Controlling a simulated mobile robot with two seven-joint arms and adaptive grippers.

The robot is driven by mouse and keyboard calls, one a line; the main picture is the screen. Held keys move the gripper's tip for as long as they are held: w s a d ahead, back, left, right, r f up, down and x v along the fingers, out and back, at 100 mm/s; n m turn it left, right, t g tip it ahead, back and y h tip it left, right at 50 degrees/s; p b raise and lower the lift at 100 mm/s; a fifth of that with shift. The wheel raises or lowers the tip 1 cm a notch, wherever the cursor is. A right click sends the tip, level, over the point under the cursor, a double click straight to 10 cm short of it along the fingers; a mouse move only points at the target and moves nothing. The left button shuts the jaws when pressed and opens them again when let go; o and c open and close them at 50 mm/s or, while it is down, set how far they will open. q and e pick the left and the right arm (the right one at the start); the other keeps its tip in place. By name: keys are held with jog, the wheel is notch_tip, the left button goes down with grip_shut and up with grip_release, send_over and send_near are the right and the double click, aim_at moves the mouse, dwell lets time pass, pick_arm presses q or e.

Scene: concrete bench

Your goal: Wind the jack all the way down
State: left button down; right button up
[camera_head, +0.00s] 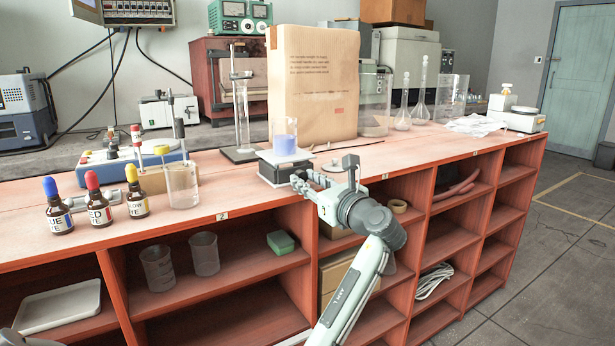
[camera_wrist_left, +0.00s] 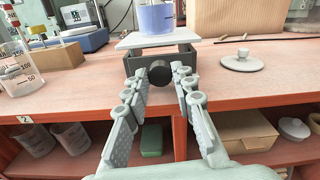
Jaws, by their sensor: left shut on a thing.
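The jack (camera_head: 268,171) stands at the front edge of the bench top, with a pale plate (camera_wrist_left: 133,41) a little above its dark body (camera_wrist_left: 187,61). A beaker with violet-blue liquid (camera_head: 284,144) stands upright on the plate; it also shows in the left wrist view (camera_wrist_left: 156,19). The round black knob (camera_wrist_left: 159,73) on the jack's front faces my left gripper (camera_wrist_left: 160,80). The two fingers are on either side of the knob, shut on it. In the head view my left gripper (camera_head: 303,181) reaches the jack from the front; the knob is hidden there. My right gripper is not in view.
A stand with a glass cylinder (camera_head: 241,115) and a large paper bag (camera_head: 312,85) stand behind the jack. A small lidded dish (camera_wrist_left: 243,61) lies to its right. Dropper bottles (camera_head: 97,200) and a beaker (camera_head: 182,186) stand left. Open shelves lie below.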

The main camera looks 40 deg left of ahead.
pick_arm(q)
jog(key=n+p, duration=0.1)
jog(key=n, duration=0.2)
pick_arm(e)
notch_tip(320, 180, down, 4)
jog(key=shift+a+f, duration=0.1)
pick_arm(q)
jog(key=c, duration=1.3)
grip_release()
jog(key=shift+o, duration=0.2)
jog(key=v, duration=0.7)
jog(key=shift+s+d, duration=0.15)
jog(key=shift+d, duration=0.1)
